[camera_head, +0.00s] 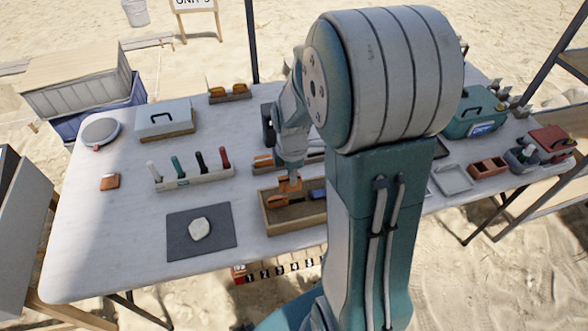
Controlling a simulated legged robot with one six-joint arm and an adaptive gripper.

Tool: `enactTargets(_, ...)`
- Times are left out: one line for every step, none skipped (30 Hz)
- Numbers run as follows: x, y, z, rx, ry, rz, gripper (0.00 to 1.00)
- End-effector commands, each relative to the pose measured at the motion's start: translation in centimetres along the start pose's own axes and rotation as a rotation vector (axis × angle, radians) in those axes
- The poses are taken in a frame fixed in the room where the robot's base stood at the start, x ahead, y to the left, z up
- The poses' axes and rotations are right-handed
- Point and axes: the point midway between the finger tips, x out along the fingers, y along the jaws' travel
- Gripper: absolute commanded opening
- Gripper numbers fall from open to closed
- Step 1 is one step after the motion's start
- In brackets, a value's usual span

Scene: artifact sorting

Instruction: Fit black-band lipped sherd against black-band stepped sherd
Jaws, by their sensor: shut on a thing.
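My gripper (289,174) points down above a wooden tray (293,226) at the middle of the table. It is shut on an orange sherd (290,185), which sits just over the tray. Another orange sherd (277,201) lies in the tray, below and slightly left of the held one. I cannot tell whether the two touch. Black bands, lip and step are too small to make out, so I cannot tell which sherd is which. My arm hides the tray's right end.
Left of the tray are a dark mat (182,240) with a pale stone (199,229), and a rack (195,180) of several upright markers. Racks with orange pieces (264,161) stand behind the tray. The table's front left is clear.

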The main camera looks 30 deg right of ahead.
Motion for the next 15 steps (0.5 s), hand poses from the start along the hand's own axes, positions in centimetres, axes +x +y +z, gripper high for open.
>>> enactTargets(0.5,0.0,0.1,0.002,0.001,-0.003,0.0)
enactTargets(0.8,0.0,0.2,0.002,0.001,-0.003,0.0)
enactTargets(1.1,0.0,0.3,0.003,0.002,-0.004,0.0)
enactTargets(1.4,0.0,0.3,0.003,0.003,-0.004,0.0)
enactTargets(1.7,0.1,0.4,0.003,0.004,-0.004,0.0)
enactTargets(2.0,0.0,0.4,0.003,0.004,-0.004,0.0)
enactTargets(2.2,0.0,0.4,0.003,0.004,-0.004,0.0)
enactTargets(2.4,0.0,0.3,0.003,0.003,-0.003,0.0)
enactTargets(2.7,0.0,0.3,0.003,0.003,-0.003,0.0)
enactTargets(2.9,0.0,0.2,0.003,0.002,-0.003,0.0)
enactTargets(3.0,0.0,0.1,0.002,0.001,-0.003,0.0)
enactTargets(3.2,0.0,0.1,0.002,0.0,-0.002,0.0)
enactTargets(3.3,0.0,0.1,0.002,0.0,-0.002,0.0)
enactTargets(3.4,0.0,0.1,0.002,0.0,-0.001,0.0)
enactTargets(3.5,0.0,0.0,0.002,-0.001,0.0,0.0)
